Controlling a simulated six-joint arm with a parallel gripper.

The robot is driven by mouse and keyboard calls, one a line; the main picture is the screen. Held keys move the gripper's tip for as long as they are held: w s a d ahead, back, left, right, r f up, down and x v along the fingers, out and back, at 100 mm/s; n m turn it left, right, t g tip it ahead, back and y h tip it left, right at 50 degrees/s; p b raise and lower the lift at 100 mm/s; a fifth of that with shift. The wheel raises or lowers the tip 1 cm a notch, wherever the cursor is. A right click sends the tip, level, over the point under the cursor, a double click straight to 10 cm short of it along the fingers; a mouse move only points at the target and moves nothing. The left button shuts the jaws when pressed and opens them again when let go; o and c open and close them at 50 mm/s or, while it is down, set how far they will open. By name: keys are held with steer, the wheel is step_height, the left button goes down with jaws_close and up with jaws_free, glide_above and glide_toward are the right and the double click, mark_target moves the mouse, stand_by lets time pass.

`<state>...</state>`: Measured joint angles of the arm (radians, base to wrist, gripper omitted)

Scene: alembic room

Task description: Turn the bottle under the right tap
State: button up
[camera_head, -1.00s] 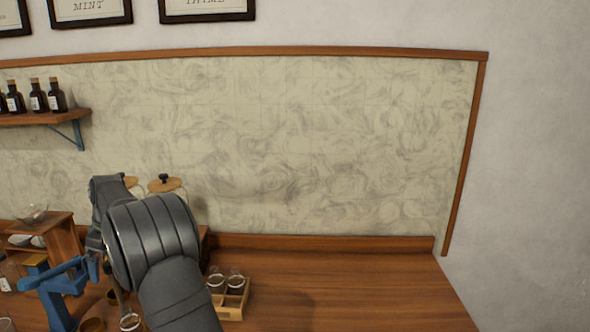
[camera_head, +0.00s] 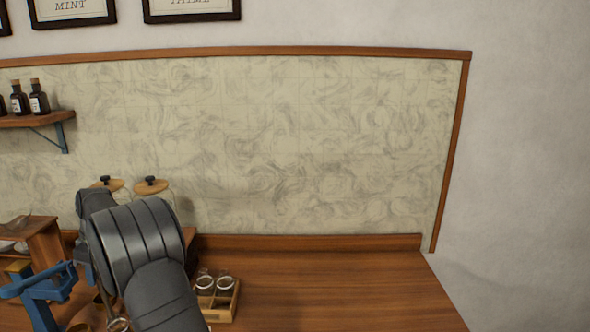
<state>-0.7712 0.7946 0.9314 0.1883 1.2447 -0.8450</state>
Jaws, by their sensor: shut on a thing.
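Two glass jars with wooden lids stand behind my arm at the left; the left lid (camera_head: 103,185) and the right lid (camera_head: 150,187) show above it. Their lower parts are mostly hidden, and I see no tap. My thick grey arm link covers the space in front of them. My gripper does not show, and I cannot see a bottle under a tap or in its jaws.
A small wooden crate (camera_head: 222,312) holding two dark clip-top jars (camera_head: 214,284) stands right of my arm. A blue metal stand (camera_head: 40,285) and a wooden shelf unit (camera_head: 42,240) are at the left. The counter (camera_head: 340,285) is clear to the right.

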steer(key=shift+c, duration=0.7)
steer(key=n, duration=0.3)
steer(key=shift+g, duration=0.4)
steer(key=n, duration=0.3)
steer(key=shift+g, duration=0.3)
